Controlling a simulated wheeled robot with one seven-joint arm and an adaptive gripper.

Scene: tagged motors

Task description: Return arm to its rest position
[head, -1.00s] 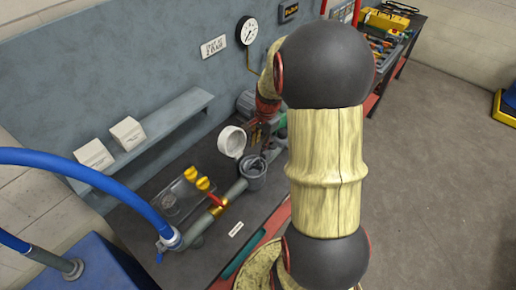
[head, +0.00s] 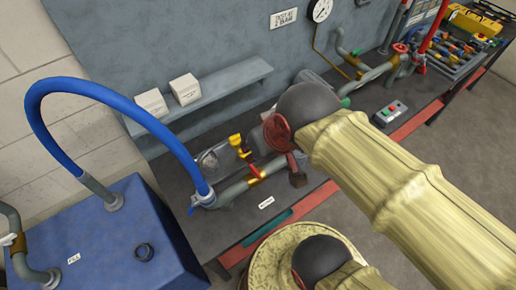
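My arm, with thick cream links (head: 400,195) and dark round joints, reaches in from the lower right across the bench. The grey pot and white lid are out of sight.
A blue tank (head: 110,235) with a blue hose (head: 110,100) stands at left. Two white boxes (head: 168,95) sit on a wall shelf (head: 225,88). A button box (head: 390,113), more pipes (head: 375,72) and a tool tray (head: 462,50) are at right. Open floor (head: 485,150) lies right.

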